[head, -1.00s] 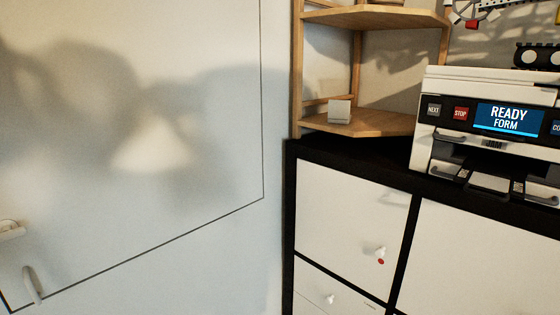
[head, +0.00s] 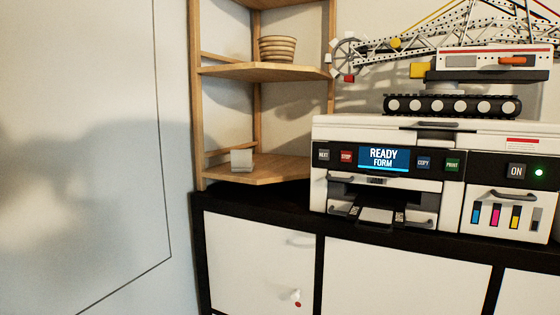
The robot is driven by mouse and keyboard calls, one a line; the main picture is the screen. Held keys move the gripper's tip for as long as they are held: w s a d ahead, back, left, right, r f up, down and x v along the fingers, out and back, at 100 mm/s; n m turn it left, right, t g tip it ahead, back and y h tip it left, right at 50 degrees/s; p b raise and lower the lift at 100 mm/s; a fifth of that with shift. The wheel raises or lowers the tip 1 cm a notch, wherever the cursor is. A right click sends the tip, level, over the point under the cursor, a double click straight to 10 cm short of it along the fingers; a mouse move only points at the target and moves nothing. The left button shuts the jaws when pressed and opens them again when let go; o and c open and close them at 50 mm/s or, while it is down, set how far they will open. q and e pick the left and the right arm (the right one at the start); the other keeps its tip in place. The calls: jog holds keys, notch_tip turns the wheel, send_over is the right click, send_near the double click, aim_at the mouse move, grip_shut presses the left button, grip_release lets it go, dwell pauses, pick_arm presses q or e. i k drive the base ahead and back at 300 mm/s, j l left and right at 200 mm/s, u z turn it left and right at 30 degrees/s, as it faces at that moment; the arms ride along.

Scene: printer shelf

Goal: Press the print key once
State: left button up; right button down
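The white printer (head: 330,128) stands on the black-topped cabinet at the right in the head view. The green PRINT key (head: 452,165) is on its dark front panel, right of the blue COPY key (head: 423,163). The screen (head: 384,159) reads READY FORM. A dark NEXT key (head: 323,155) and a red STOP key (head: 346,156) are left of the screen. An ON key (head: 516,171) sits further right beside a lit green lamp (head: 539,172). Neither gripper is in view.
A toy crawler crane (head: 453,104) stands on the printer. A wooden corner shelf (head: 262,72) holds a stack of bowls (head: 277,49) and a small white block (head: 241,159). The cabinet (head: 258,255) has white doors below. The paper tray (head: 376,215) juts from the printer's front. A pale wall is at left.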

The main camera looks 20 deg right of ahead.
aim_at(452, 164)
jog(key=z, duration=1.25)
